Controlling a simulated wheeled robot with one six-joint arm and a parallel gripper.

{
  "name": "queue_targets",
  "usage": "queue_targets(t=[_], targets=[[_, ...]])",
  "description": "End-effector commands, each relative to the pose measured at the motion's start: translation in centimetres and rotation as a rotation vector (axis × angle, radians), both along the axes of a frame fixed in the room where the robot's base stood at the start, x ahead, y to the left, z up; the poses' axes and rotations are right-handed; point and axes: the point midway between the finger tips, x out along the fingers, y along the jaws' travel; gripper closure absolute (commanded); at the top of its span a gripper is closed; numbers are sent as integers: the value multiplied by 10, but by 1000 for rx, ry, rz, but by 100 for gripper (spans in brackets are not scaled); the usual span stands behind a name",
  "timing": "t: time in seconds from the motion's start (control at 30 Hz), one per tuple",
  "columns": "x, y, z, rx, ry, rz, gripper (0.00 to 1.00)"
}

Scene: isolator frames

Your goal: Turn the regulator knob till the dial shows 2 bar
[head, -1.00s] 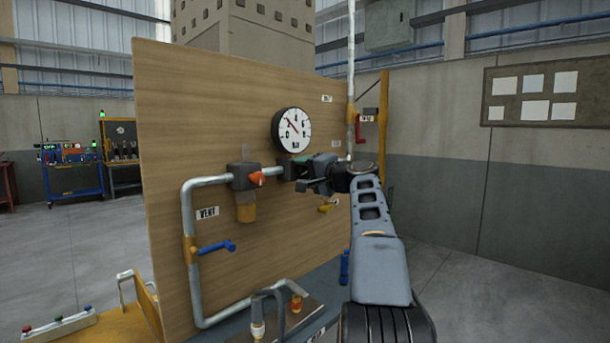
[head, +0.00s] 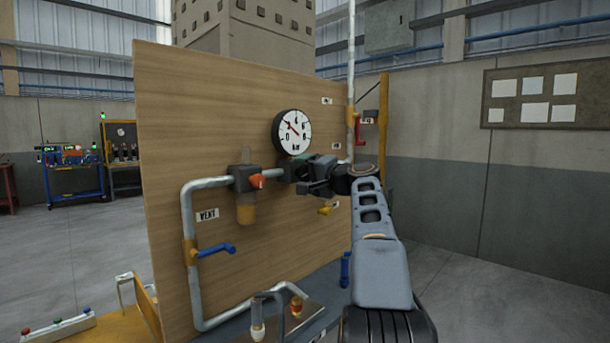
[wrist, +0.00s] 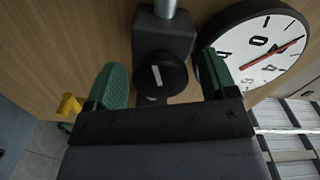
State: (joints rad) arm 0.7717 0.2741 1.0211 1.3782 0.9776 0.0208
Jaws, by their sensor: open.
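The regulator knob (wrist: 160,74) is round and black with a white mark, nearly upright in the wrist view. It sits on a dark regulator body (wrist: 163,33). My gripper (wrist: 164,80) is open, its green-padded fingers on either side of the knob in the picture, with gaps showing. Whether they reach its depth I cannot tell. The white dial (wrist: 262,42) has a red needle. In the head view the dial (head: 292,132) stands above my gripper (head: 300,180), its needle pointing to the upper left, near the 2; the exact reading is too small to tell. There my gripper hides the knob.
A wooden panel (head: 215,110) carries grey pipe (head: 188,210), a filter with an orange knob (head: 256,181), a blue valve handle (head: 216,248) and a yellow handle (head: 326,209). A red handle (head: 359,128) is at the right. Floor to the right is clear.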

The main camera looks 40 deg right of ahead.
Motion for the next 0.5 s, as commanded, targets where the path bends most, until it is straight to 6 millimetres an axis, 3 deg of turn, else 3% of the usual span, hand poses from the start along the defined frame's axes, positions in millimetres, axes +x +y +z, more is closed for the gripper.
queue_targets(t=[0.17,0.5], targets=[[-23,-5,-1,-1,-1,-4,22],[-91,-17,-1,-1,-1,-5,22]])
